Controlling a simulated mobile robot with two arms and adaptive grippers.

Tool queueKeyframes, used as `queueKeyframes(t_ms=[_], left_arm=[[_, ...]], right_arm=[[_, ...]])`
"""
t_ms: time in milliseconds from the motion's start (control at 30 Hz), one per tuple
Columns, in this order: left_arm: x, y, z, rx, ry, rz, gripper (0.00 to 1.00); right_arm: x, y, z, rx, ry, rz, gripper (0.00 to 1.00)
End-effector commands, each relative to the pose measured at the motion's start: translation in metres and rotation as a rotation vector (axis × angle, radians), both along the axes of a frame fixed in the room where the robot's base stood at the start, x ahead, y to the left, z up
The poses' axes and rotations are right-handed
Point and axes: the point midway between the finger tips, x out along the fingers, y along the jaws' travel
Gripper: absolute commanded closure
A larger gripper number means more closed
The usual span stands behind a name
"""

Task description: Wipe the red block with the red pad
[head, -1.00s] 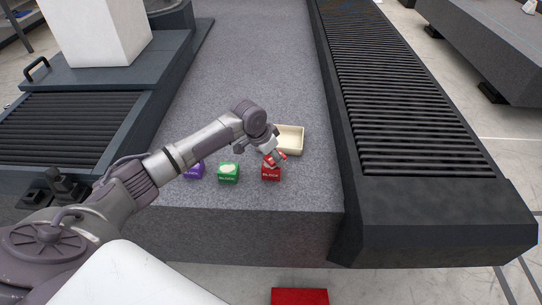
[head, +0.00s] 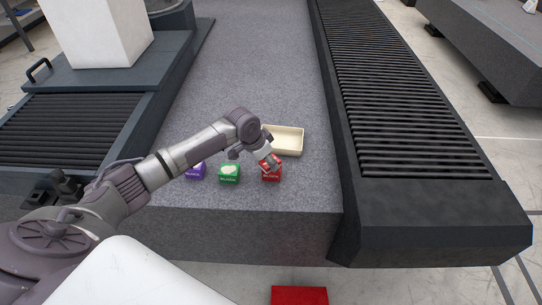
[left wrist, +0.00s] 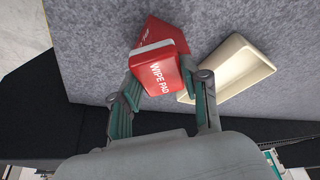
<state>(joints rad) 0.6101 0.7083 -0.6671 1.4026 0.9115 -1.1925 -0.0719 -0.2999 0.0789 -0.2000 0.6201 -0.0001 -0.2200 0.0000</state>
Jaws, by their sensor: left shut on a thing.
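The red block (head: 271,176) stands near the front edge of the granite bed, its lettered face towards me. My left gripper (head: 266,158) is shut on the red pad (head: 269,162), over the top of the block. In the left wrist view the gripper (left wrist: 160,82) has a finger on each side of the pad (left wrist: 158,76), which reads "WIPE PAD". The red block (left wrist: 166,30) shows just beyond the pad; the two look close or touching, but I cannot tell contact for sure. Most of the block's top is hidden. My right gripper is out of view.
A green block (head: 229,176) with a whitish patch on top and a partly hidden purple block (head: 196,173) stand left of the red block. A cream tray (head: 301,141) lies behind it. A dark ribbed conveyor (head: 410,110) borders the bed at right.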

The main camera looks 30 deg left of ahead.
Motion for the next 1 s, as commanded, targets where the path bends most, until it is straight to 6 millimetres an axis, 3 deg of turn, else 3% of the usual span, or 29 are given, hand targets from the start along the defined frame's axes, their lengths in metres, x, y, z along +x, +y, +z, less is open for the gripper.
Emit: queueKeyframes(t_ms=[467,1000], left_arm=[[-0.004,0.002,0.0,0.0,0.0,0.0,0.82],[0.013,-0.006,-0.002,0.0,0.0,0.001,0.82]], right_arm=[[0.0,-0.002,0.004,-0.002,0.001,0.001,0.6],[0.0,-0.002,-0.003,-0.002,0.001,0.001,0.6]])
